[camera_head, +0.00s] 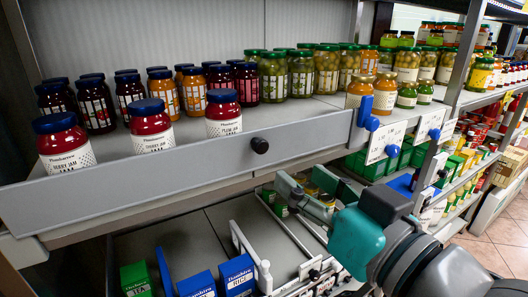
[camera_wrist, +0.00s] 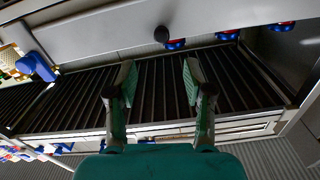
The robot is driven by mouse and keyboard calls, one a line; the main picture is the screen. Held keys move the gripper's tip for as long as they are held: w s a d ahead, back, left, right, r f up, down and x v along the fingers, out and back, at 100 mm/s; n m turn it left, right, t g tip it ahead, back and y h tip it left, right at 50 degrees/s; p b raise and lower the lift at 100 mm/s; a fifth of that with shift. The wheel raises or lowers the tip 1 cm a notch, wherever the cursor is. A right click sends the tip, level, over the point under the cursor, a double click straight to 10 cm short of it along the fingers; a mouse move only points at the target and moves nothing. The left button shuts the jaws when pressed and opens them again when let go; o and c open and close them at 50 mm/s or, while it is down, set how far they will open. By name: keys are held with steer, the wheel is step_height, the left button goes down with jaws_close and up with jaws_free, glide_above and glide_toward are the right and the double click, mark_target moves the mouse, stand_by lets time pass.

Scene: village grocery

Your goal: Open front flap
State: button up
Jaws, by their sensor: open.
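The front flap (camera_head: 150,178) is a long grey panel along the front of the jar shelf in the head view. It stands raised and hides the lower parts of the front jars. A round black knob (camera_head: 260,145) sits on its face near the right end. In the wrist view the flap (camera_wrist: 95,32) crosses the top, with the knob (camera_wrist: 161,34) above the gap between my fingers. My gripper (camera_wrist: 158,82) is open and empty, its two green fingers apart from the knob. In the head view my gripper (camera_head: 300,196) is below and right of the knob.
Red jam jars with blue lids (camera_head: 151,126) stand behind the flap, with green-lidded jars (camera_head: 300,75) further right. A blue clip (camera_head: 367,115) and price tag (camera_head: 385,142) are right of the flap. Below, a lower shelf holds blue boxes (camera_head: 237,276).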

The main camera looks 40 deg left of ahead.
mark_target(263, 148)
steer(key=x, duration=1)
steer(key=shift+a+r, duration=0.1)
steer(key=shift+a, duration=0.3)
jaws_close()
